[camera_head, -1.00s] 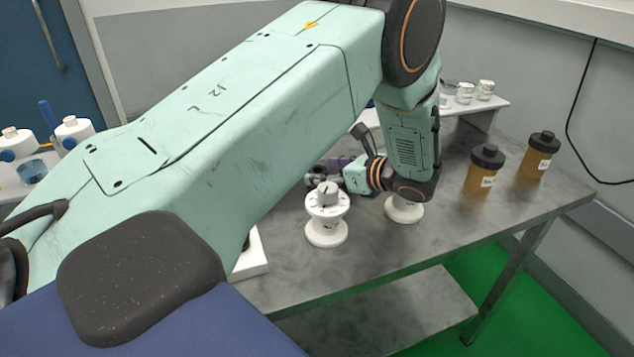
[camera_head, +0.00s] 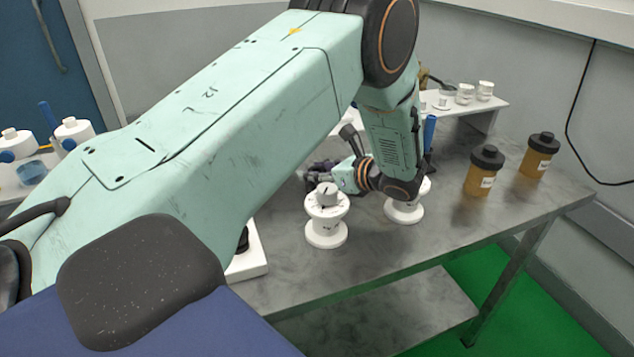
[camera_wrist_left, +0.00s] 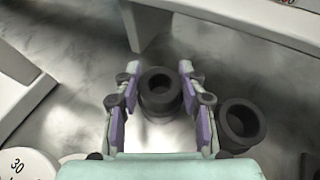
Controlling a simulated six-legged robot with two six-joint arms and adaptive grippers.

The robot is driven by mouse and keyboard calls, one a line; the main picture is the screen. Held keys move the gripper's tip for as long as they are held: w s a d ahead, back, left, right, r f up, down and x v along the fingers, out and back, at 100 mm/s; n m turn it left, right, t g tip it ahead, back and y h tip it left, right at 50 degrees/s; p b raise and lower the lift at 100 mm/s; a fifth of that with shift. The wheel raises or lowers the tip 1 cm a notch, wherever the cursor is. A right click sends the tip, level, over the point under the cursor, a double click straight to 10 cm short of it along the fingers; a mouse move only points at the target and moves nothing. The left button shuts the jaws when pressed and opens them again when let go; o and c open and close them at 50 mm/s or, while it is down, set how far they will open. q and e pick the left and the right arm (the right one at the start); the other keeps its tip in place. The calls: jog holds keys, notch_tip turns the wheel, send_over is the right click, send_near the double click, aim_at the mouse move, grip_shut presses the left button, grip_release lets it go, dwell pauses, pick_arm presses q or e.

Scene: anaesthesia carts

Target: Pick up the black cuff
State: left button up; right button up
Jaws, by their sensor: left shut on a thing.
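The black cuff (camera_wrist_left: 160,92), a short dark hollow cylinder, sits between the two purple-lined fingers of my left gripper (camera_wrist_left: 158,76) in the left wrist view. The gripper is shut on it. In the head view the left gripper (camera_head: 326,173) is small and low near the table, behind a white spool, and the cuff is hard to make out there. A second dark hollow ring (camera_wrist_left: 241,122) is just right of the fingers in the wrist view, outside the grip. My right gripper is not in view.
Two white spools (camera_head: 326,232) stand close to the gripper on the grey table (camera_head: 390,262). Two amber bottles with black lids (camera_head: 481,178) stand at the right. A white shelf (camera_head: 470,108) with small jars is behind. A white tray (camera_head: 252,262) is at the front left.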

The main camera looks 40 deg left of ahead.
pick_arm(q)
jog(key=c, duration=0.3)
jog(key=shift+r, duration=0.1)
